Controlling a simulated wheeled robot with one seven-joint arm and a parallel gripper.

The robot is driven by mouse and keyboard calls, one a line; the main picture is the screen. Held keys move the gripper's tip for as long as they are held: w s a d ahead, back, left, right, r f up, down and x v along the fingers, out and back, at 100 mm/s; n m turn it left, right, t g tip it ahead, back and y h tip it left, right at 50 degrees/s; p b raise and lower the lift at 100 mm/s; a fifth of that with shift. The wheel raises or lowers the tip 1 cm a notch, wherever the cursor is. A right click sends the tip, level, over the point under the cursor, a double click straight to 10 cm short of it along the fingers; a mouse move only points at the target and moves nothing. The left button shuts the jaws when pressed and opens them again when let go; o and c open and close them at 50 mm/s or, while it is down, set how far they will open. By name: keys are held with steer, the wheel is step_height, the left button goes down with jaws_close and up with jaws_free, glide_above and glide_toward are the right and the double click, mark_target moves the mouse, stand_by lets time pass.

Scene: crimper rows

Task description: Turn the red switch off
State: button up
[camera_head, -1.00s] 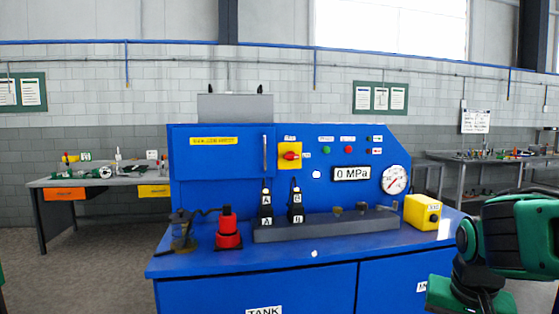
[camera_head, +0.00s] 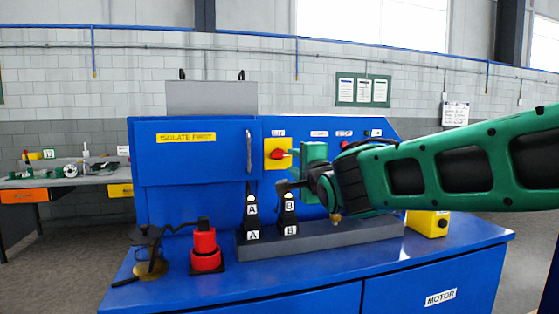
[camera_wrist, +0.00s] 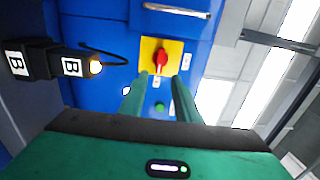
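The red switch (camera_head: 277,155) is a rotary knob on a yellow plate (camera_head: 268,146) on the blue panel. Its handle points right in the head view. In the wrist view the red switch (camera_wrist: 161,58) shows just beyond my fingertips, on its yellow plate (camera_wrist: 148,49). My gripper (camera_wrist: 160,76) is open, with its two green fingers apart and nothing between them. In the head view my gripper (camera_head: 292,153) is at the right side of the switch. I cannot tell whether a fingertip touches it.
Black levers A (camera_head: 252,215) and B (camera_head: 288,212) stand below the switch on a grey block. A red cylinder (camera_head: 205,250) and a yellow box (camera_head: 428,223) sit on the bench top. A vertical handle (camera_head: 249,152) is left of the switch. My arm hides the gauge.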

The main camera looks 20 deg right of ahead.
mark_target(281, 156)
steer(key=w, duration=1)
steer(key=shift+a, duration=0.35)
